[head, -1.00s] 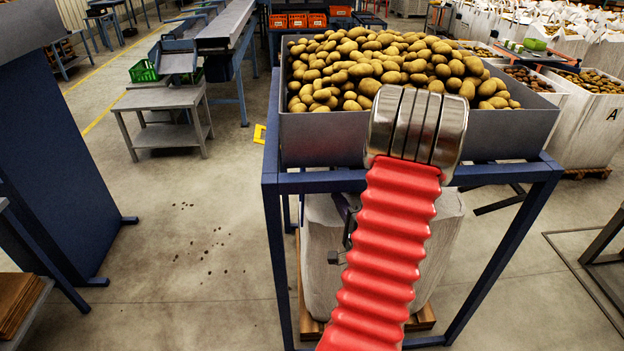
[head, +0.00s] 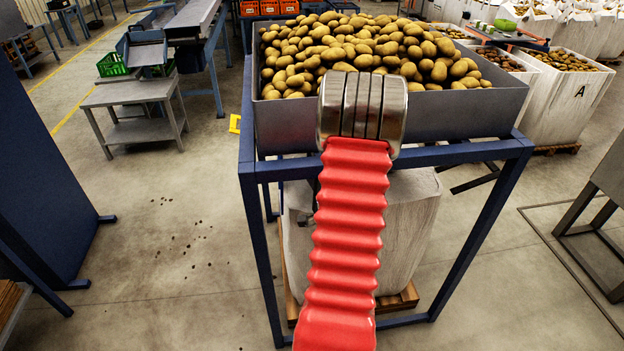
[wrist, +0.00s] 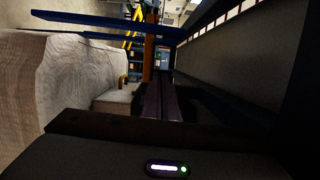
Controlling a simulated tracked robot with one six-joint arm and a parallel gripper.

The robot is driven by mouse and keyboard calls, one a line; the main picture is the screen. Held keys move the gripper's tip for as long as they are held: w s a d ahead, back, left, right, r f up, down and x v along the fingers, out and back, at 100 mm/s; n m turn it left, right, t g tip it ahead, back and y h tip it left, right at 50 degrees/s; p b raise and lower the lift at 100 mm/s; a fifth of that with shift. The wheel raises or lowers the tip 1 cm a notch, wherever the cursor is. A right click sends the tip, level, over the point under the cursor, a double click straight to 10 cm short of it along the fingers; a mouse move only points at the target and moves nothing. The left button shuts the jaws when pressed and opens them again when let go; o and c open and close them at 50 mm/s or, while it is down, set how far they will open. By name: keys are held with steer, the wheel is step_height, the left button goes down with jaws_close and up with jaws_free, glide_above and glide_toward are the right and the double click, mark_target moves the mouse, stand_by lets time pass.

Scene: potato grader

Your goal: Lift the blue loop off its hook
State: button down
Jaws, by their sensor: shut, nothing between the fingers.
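I cannot make out the blue loop or its hook in either view. In the head view my red ribbed arm with its metal collar covers the middle of the hopper stand and part of the white big bag (head: 410,225) under it. A small dark bracket just left of my arm is mostly hidden. My gripper (wrist: 166,98) shows in the wrist view as dark fingers close together, shut and empty. The pale bag (wrist: 75,85) is to its left there. My gripper is hidden in the head view.
A grey hopper (head: 460,115) full of potatoes sits on a blue frame (head: 262,260) around the bag. A blue bar (wrist: 110,22) crosses the wrist view's top. A grey table (head: 130,95) stands left. The floor (head: 150,260) left of the frame is mostly clear.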

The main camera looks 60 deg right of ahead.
steer(key=shift+w+a+r, duration=0.1)
steer(key=shift+w+a, duration=0.1)
steer(key=shift+w, duration=0.65)
steer(key=shift+w+a+f, duration=0.1)
steer(key=shift+w+a, duration=0.1)
steer(key=shift+w, duration=0.7)
steer(key=shift+w+a+r, duration=0.1)
steer(key=shift+w+a, duration=0.1)
steer(key=shift+w, duration=0.65)
